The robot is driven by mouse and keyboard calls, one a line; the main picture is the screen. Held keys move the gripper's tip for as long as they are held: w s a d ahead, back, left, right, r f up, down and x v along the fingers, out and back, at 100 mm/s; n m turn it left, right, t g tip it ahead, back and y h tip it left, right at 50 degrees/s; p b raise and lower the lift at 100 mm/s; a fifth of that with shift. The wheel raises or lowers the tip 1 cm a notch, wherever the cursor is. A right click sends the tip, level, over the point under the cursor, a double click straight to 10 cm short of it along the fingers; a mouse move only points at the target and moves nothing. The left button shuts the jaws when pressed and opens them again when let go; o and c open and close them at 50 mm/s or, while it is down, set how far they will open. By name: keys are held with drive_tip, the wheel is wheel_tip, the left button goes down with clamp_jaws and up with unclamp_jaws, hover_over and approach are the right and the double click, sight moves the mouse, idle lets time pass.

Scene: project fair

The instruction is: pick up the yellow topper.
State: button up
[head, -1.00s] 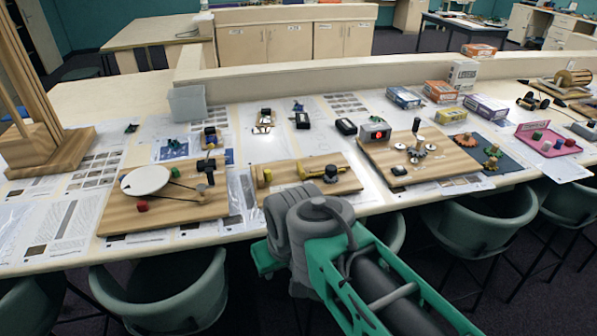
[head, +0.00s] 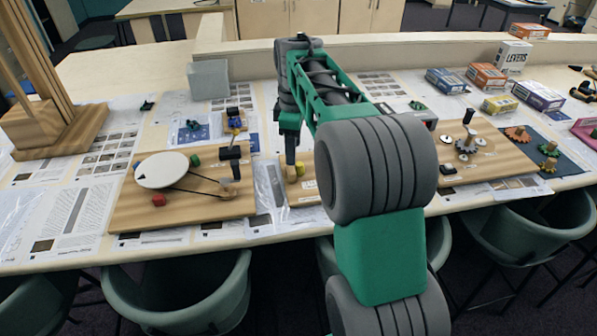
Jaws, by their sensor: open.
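A small yellow piece (head: 291,173), which fits the yellow topper, shows at the left end of the middle wooden board (head: 303,198). Another yellow part (head: 300,168) is just right of it, and I cannot tell whether they are joined. My gripper (head: 291,161) points down directly above or beside the yellow piece. It is small in the head view and I cannot see the gap between its fingers or any contact. My arm hides most of the middle board and the things on it.
The right board (head: 500,148) holds gears and pegs. A grey bin (head: 208,80) stands behind, and several boxes stand back right. Chairs line the front edge.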

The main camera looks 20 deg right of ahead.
sight(300, 164)
drive_tip(key=w+d+f+n, duration=0.3)
drive_tip(key=w+d+f, duration=0.1)
drive_tip(key=w, duration=0.1)
drive_tip(key=shift+w+d+f+n+g, duration=0.1)
drive_tip(key=shift+f+n+g, duration=0.15)
drive_tip(key=shift+n+g, duration=0.15)
wheel_tip(300, 164, down, 8)
drive_tip(key=shift+r+p, duration=0.2)
drive_tip(key=shift+p, duration=0.3)
clamp_jaws()
